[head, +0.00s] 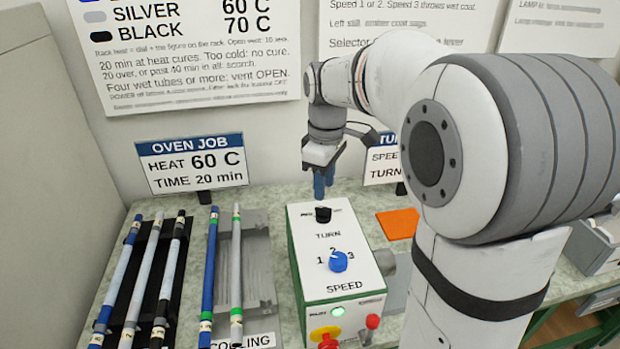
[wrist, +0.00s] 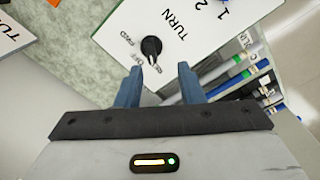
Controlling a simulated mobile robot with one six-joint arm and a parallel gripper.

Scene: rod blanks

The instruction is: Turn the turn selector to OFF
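The turn selector is a black knob (head: 323,214) at the far end of the control box's white top (head: 312,250), above the word TURN. It also shows in the wrist view (wrist: 152,47), where its pointer and the small position labels beside it are partly readable, one looking like FIXED and one like OFF. I cannot tell for certain which label the pointer is at. My gripper (head: 321,186) is above and behind the knob in the head view. In the wrist view its two blue fingers (wrist: 158,82) are apart with nothing between them, and the knob lies just beyond their tips.
A blue speed dial (head: 338,261), a yellow-and-red button (head: 325,336) and a red knob (head: 373,321) are on the same box. Racks with rods (head: 140,290) stand left. An OVEN JOB sign (head: 192,162) and an orange pad (head: 398,223) are nearby.

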